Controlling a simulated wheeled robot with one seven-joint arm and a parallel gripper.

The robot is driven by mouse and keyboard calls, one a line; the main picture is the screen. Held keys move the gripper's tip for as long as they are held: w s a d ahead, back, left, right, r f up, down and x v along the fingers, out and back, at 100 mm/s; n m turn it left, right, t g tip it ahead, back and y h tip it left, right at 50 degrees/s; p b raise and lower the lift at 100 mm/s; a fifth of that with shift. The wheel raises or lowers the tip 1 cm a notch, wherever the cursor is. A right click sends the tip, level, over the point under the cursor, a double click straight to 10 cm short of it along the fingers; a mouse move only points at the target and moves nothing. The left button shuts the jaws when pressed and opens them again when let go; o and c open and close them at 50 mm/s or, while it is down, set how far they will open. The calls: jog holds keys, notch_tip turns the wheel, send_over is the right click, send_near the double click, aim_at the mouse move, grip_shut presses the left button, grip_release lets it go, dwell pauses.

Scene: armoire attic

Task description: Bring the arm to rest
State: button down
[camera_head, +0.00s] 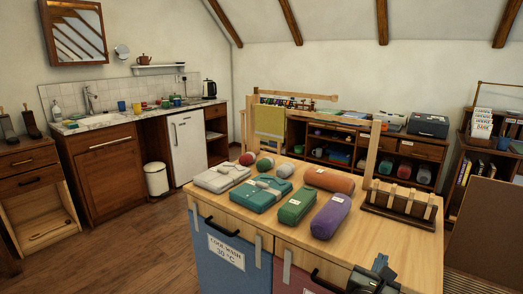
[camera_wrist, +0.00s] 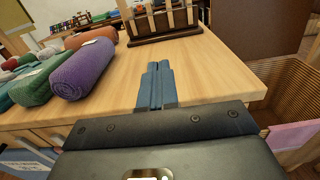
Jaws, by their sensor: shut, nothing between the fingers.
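My gripper (camera_wrist: 156,87) is shut and empty. In the wrist view its two blue-grey fingers lie together over the near edge of the wooden worktop (camera_wrist: 205,58). In the head view my gripper (camera_head: 378,266) shows at the lower right, by the front right part of the worktop (camera_head: 390,238). Nothing is held. The rolled purple cloth (camera_head: 330,216) lies on the worktop to the left of my gripper, apart from it; it also shows in the wrist view (camera_wrist: 84,70).
Orange (camera_head: 328,180) and green rolls (camera_head: 297,205) and folded cloths (camera_head: 260,194) lie on the worktop. A wooden rack (camera_head: 398,204) stands at its right. A wicker basket (camera_wrist: 285,95) is right of the worktop edge. Drawer fronts with labels (camera_head: 226,252) face forward below. The worktop's right part is bare.

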jog(key=s+a+f+m+y, duration=0.2)
jog(key=s+f+m+y, duration=0.3)
jog(key=s+f, duration=0.7)
jog(key=s+a+m+g+y, duration=0.1)
jog(key=s+m+y, duration=0.15)
jog(key=s, duration=0.55)
jog(key=s+a+m+y, duration=0.15)
jog(key=s+m, duration=0.25)
jog(key=s, duration=0.4)
jog(key=s+r+m, duration=0.8)
jog(key=s, duration=0.2)
jog(key=s+a+r+m+t+y, duration=0.1)
jog(key=s+r+m, duration=0.7)
jog(key=s+m, duration=0.1)
jog(key=shift+s+r+y, duration=0.25)
jog(key=shift+s+y, duration=0.05)
jog(key=shift+s, duration=0.55)
